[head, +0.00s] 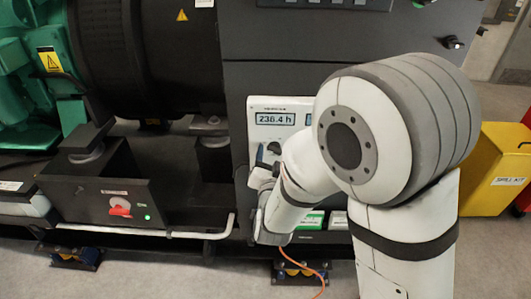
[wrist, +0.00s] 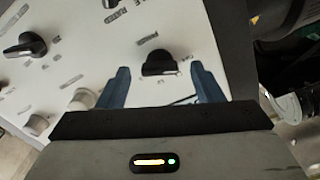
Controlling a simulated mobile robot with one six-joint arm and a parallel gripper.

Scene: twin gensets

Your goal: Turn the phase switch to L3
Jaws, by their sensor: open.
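A white control panel (head: 264,107) with a display reading 238.4 h is on the dark cabinet in the head view. In the wrist view the panel face (wrist: 75,25) appears tilted. A black rotary knob (wrist: 158,62) sits between the blue fingertips of my open gripper (wrist: 160,70), with a gap on both sides. A second black knob (wrist: 25,46) with a pointer is at the far left. The lettering is too blurred to tell which knob is the phase switch or where it points. In the head view my gripper (head: 262,170) is at the panel, partly hidden by my arm.
Pale round buttons (wrist: 82,99) are on the panel left of the fingers. A dark box with a red switch (head: 120,207) and a pale rail (head: 150,232) stand left of the cabinet. An orange cable (head: 318,278) lies below. A yellow spill kit bin (head: 495,165) stands right.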

